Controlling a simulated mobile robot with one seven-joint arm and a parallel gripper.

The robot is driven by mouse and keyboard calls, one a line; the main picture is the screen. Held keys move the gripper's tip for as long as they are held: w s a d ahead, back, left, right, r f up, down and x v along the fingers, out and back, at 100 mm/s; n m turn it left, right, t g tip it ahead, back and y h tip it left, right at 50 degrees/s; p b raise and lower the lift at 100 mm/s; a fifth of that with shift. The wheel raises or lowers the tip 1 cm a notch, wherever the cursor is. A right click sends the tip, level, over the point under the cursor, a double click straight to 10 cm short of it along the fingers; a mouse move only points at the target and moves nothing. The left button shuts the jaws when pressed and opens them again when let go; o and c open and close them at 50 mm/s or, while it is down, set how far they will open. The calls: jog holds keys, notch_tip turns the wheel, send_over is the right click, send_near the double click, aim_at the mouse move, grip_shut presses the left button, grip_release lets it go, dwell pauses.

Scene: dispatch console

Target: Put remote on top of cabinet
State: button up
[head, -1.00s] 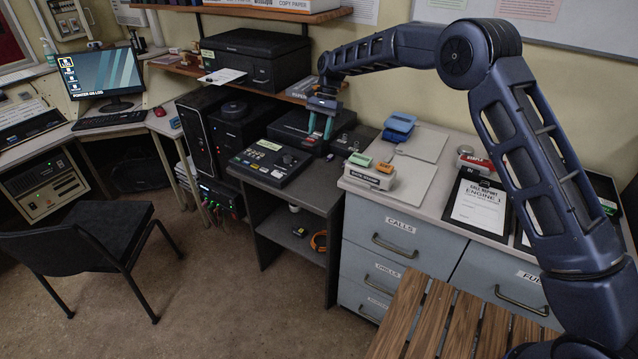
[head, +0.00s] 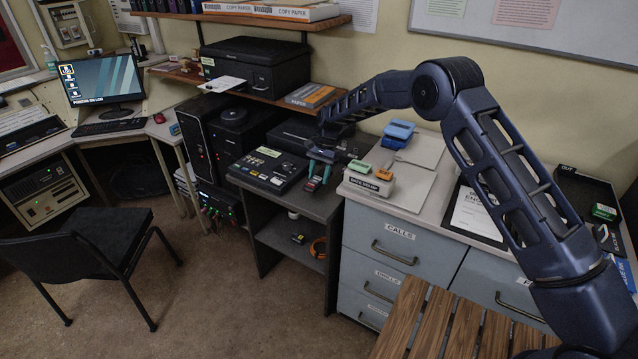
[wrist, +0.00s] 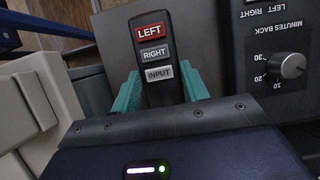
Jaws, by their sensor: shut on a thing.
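The remote is dark and slim, with one red and two grey buttons marked LEFT, RIGHT and INPUT; it shows in the wrist view (wrist: 153,48) and small in the head view (head: 313,184). My gripper (head: 321,168) has its teal fingers on both sides of it, shut on its near end, also in the wrist view (wrist: 160,92). The remote is over the front right of the dark shelf unit's top; I cannot tell whether it touches that top. The grey-blue drawer cabinet (head: 385,228) stands just to the right.
A black console with a knob (head: 268,170) is close beside the remote. A shelf (head: 270,100) overhangs behind. A wooden slatted surface (head: 440,320) is in front.

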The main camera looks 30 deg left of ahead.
aim_at(320, 176)
jog(key=shift+f, duration=1.9)
jog(key=shift+f, duration=0.15)
jog(key=o, duration=1)
jog(key=shift+o, duration=0.2)
jog(key=v, duration=1.2)
